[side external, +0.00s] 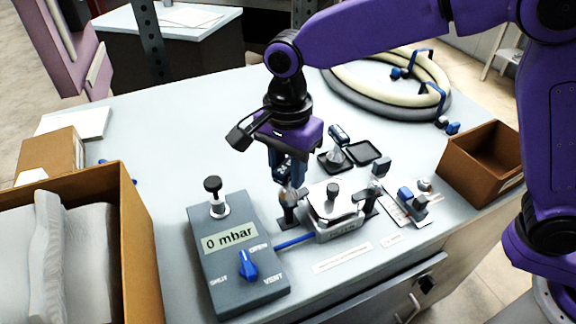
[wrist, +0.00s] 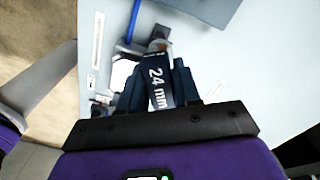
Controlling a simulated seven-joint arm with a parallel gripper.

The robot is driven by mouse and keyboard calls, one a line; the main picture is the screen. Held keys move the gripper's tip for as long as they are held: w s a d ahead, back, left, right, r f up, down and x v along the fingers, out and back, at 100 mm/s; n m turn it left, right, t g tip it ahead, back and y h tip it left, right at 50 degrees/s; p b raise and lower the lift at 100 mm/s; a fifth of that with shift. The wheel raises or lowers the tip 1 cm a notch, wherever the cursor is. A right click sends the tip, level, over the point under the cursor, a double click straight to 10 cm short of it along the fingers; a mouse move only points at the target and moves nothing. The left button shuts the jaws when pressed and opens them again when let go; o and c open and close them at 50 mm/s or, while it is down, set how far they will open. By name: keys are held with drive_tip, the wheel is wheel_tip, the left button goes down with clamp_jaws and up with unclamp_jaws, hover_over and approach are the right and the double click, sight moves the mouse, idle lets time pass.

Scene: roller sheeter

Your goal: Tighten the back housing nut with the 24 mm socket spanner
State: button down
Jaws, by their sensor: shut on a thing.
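My gripper (side external: 289,172) is shut on the dark blue handle of the 24 mm socket spanner (wrist: 160,88); the label "24 mm" reads clearly in the wrist view. The spanner points down, and its metal lower part (side external: 288,195) is over a dark post at the left side of the small metal housing (side external: 337,228). The nut itself is hidden there, and I cannot tell whether the socket is seated on it.
A grey vacuum box (side external: 225,290) reading "0 mbar" stands left of the housing, joined to it by a blue tube (side external: 293,241). Dark trays (side external: 362,153) lie behind. Small blue-topped parts (side external: 408,196) lie right. Cardboard boxes (side external: 143,235) (side external: 483,165) and a coiled hose (side external: 430,105) flank the bench.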

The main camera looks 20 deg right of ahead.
drive_tip(key=shift+m, duration=0.3)
drive_tip(key=shift+m, duration=1.3)
drive_tip(key=shift+n, duration=0.5)
drive_tip(key=shift+r, duration=0.15)
drive_tip(key=shift+r, duration=1.2)
drive_tip(key=shift+r, duration=0.1)
drive_tip(key=shift+r, duration=2.5)
